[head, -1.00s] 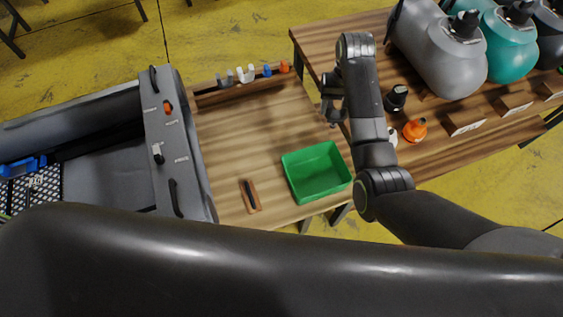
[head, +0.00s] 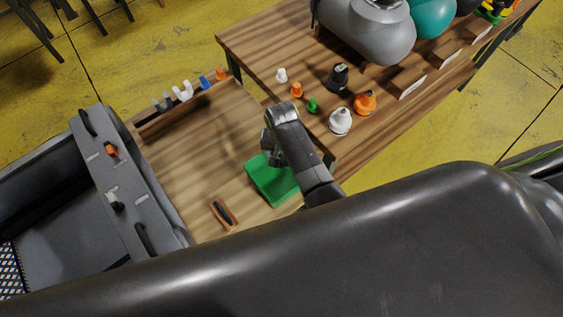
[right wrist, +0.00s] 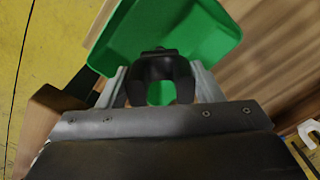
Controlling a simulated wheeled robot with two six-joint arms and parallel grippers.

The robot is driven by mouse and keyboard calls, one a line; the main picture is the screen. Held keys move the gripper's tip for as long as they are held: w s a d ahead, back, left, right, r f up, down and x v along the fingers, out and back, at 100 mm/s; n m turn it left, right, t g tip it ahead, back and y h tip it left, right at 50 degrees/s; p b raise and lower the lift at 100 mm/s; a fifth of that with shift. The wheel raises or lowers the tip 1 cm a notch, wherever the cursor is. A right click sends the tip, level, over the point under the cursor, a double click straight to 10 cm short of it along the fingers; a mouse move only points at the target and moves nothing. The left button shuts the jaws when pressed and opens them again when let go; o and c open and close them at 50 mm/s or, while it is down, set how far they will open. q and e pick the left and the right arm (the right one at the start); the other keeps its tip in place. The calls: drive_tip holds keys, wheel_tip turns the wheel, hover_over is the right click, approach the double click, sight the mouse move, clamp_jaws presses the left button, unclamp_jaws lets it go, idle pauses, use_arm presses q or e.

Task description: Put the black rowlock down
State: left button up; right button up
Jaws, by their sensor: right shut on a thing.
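The black rowlock (right wrist: 165,72) shows in the right wrist view, a dark fork shape between the fingers of my right gripper (right wrist: 160,86). The gripper is shut on it. Behind it in that view lies the green tray (right wrist: 205,35), and the rowlock is seen against the tray's inside. In the head view my right gripper (head: 268,143) is at the far edge of the green tray (head: 270,185), and the arm hides part of the tray. The rowlock cannot be made out there. Its height above the tray is hard to tell. My left gripper is not in view.
The wooden table (head: 185,150) bears a small brown holder (head: 223,215) and a back rack with small coloured fittings (head: 182,92). A grey boat (head: 125,185) lies left. A second table (head: 265,50) holds caps, a white cap (head: 341,121) and large bottles.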

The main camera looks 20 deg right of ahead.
sight(281, 161)
drive_tip(key=shift+f, duration=2.5)
drive_tip(key=shift+f+b, duration=0.35)
drive_tip(key=shift+f, duration=0.25)
drive_tip(key=o, duration=1.1)
drive_tip(key=shift+r, duration=0.1)
drive_tip(key=shift+r, duration=0.25)
wheel_tip(281, 161, up, 13)
drive_tip(key=p, duration=0.1)
drive_tip(key=shift+f, duration=0.2)
